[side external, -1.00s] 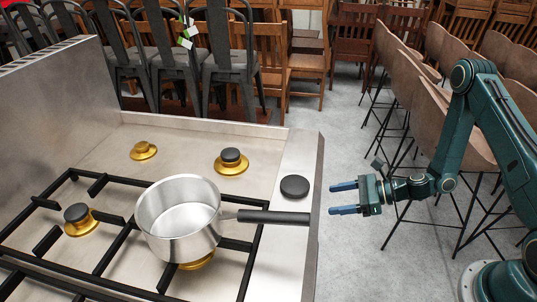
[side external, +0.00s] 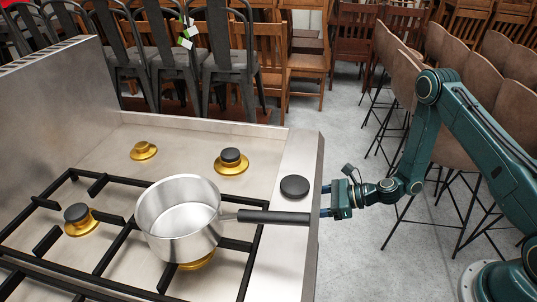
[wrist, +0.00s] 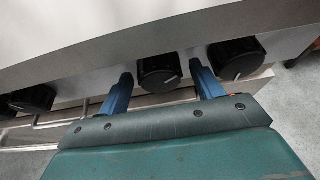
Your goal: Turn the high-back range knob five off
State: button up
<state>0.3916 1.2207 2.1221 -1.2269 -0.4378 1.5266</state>
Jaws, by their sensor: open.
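The steel range (side external: 270,262) fills the left of the side view. A right knob (wrist: 237,59) sits just beyond the right finger, and a left knob (wrist: 33,99) is further off. I cannot tell which is knob five. In the side view my gripper (side external: 325,201) is open at the range's front edge, its fingertips partly hidden; the knobs are hidden there.
A steel saucepan (side external: 180,225) stands on the black grate (side external: 105,182), its black handle (side external: 275,217) reaching over the front ledge near my gripper. A black round cap (side external: 295,187) lies on that ledge. A rail (wrist: 65,120) runs below the knobs. Chairs (side external: 385,60) stand behind.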

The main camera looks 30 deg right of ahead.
jog(key=c, duration=1)
jog(key=shift+n+t, duration=0.3)
jog(key=shift+n, duration=0.1)
jog(key=shift+s+n+t+h, duration=0.1)
jog(key=shift+n+t+h, duration=0.7)
jog(key=shift+n, duration=0.7)
jog(key=o, duration=1)
jog(key=shift+m, duration=0.3)
